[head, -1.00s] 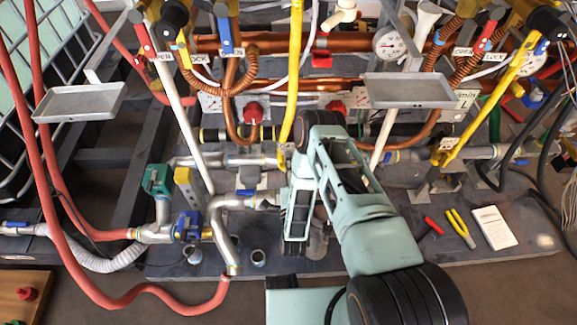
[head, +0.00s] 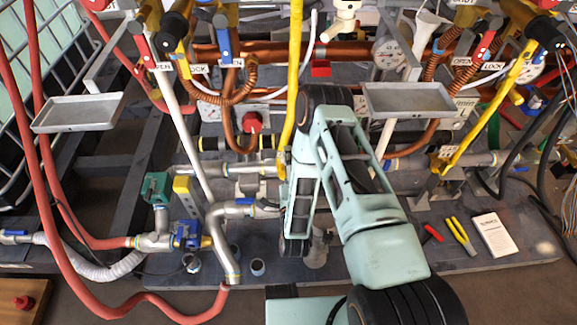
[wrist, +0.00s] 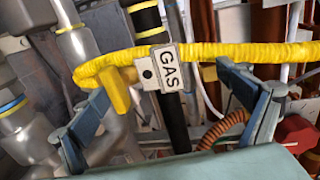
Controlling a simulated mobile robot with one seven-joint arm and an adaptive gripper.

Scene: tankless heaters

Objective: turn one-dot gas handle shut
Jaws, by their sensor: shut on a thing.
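The gas tag (wrist: 168,68), with one black dot, hangs on a yellow pipe (wrist: 230,51) in the wrist view. A short yellow handle (wrist: 118,90) juts down from the pipe's left end, left of the tag. My gripper (wrist: 165,85) has its two fingers wide apart, one beside the handle on the left and one by the pipe on the right. It is shut on the yellow handle, though the exact contact is hard to see.
Copper pipes and grey fittings crowd behind the fingers. A red knob (wrist: 297,133) is close to the right finger. In the head view, grey trays (head: 78,112) and (head: 408,99) stick out on both sides. Pliers (head: 462,236) and a white booklet (head: 494,235) lie at right.

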